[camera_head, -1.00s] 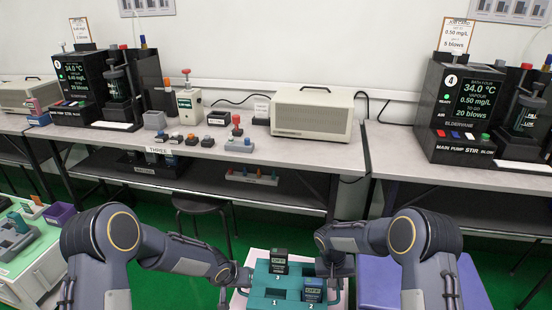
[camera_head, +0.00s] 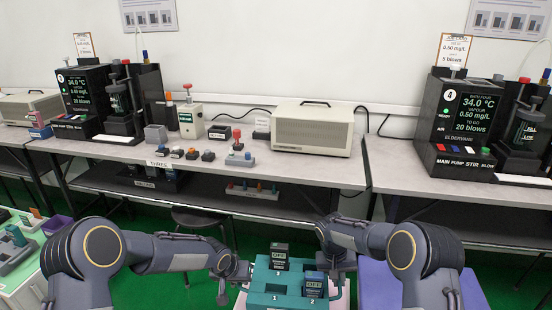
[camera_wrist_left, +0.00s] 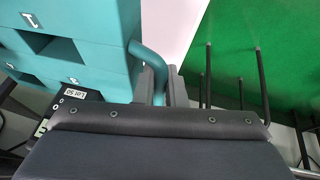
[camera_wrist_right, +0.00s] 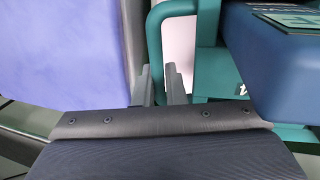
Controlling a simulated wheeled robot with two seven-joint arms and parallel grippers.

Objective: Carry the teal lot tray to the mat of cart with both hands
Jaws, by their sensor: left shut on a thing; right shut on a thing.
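The teal lot tray (camera_head: 262,298) is in front of me at the bottom of the head view, with a dark tester (camera_head: 279,257) in slot 3 and a blue-cased tester (camera_head: 315,284) in slot 2. Slot 1 is open and looks empty. My left gripper (camera_head: 243,275) is shut on the tray's left handle (camera_wrist_left: 150,65). My right gripper (camera_wrist_right: 161,88) is shut on the right handle (camera_wrist_right: 156,45). The tray looks about level. A pale surface shows below it; I cannot tell whether they touch. A cart with a light green mat (camera_head: 38,240) stands at the left edge.
A long bench (camera_head: 260,175) with instruments and a beige box (camera_head: 312,128) runs across the back. A stool (camera_head: 200,218) stands under it. A blue-violet surface (camera_head: 385,285) lies right of the tray.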

